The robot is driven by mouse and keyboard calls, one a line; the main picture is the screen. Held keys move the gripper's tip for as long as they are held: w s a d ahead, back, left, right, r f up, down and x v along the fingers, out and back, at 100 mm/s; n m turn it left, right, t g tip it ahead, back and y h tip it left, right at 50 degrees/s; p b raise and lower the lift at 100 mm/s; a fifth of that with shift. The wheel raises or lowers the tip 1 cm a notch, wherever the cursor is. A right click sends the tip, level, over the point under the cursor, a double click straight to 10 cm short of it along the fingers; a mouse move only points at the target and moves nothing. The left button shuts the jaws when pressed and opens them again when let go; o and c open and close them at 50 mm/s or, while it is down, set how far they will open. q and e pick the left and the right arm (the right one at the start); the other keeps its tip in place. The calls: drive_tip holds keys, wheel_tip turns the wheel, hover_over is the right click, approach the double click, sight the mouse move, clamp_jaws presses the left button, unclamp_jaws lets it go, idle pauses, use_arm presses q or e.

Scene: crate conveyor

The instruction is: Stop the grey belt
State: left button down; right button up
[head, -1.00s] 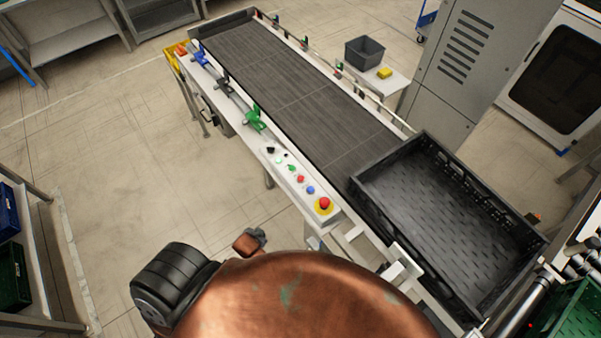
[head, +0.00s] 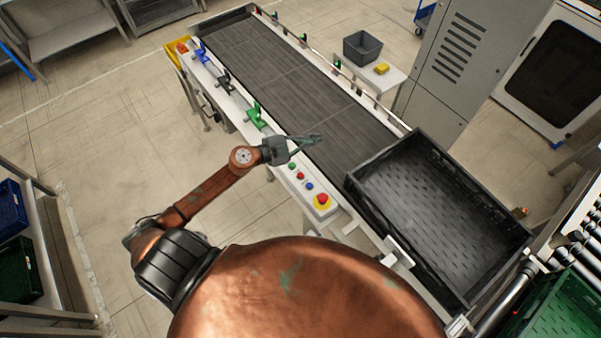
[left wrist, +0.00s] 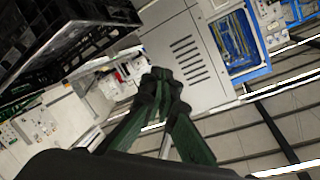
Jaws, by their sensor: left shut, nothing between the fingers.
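The grey belt (head: 285,85) runs from the back left toward the front right in the head view. Its near rail carries a control panel with a green button (head: 292,165), a red button (head: 300,176), a blue button (head: 309,186) and a red mushroom button on a yellow base (head: 322,200). My left gripper (head: 318,138) is shut and empty, above the belt's near edge by the panel, and its arm hides part of the panel. Its closed fingers also show in the left wrist view (left wrist: 162,85). My right gripper is not in view.
A black crate (head: 372,205) sits at the belt's near end, right of the panel. Green, black and blue fittings (head: 256,115) stand along the near rail.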

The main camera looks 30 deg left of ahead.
use_arm(q)
drive_tip(key=s+a+f+m+g+y, duration=0.1)
drive_tip(key=s+a+f+m+g, duration=0.2)
drive_tip(key=f+g, duration=0.4)
drive_tip(key=shift+s+a+f+y+p, duration=0.25)
drive_tip(key=shift+s+f+y+p, duration=0.1)
drive_tip(key=shift+s, duration=0.45)
drive_tip(key=shift+f, duration=0.1)
drive_tip(key=b, duration=0.8)
hover_over(299, 175)
wheel_tip(299, 175, down, 6)
drive_tip(key=shift+f, duration=1.3)
drive_tip(key=shift+a+f, duration=0.1)
drive_tip(key=shift+f, duration=0.1)
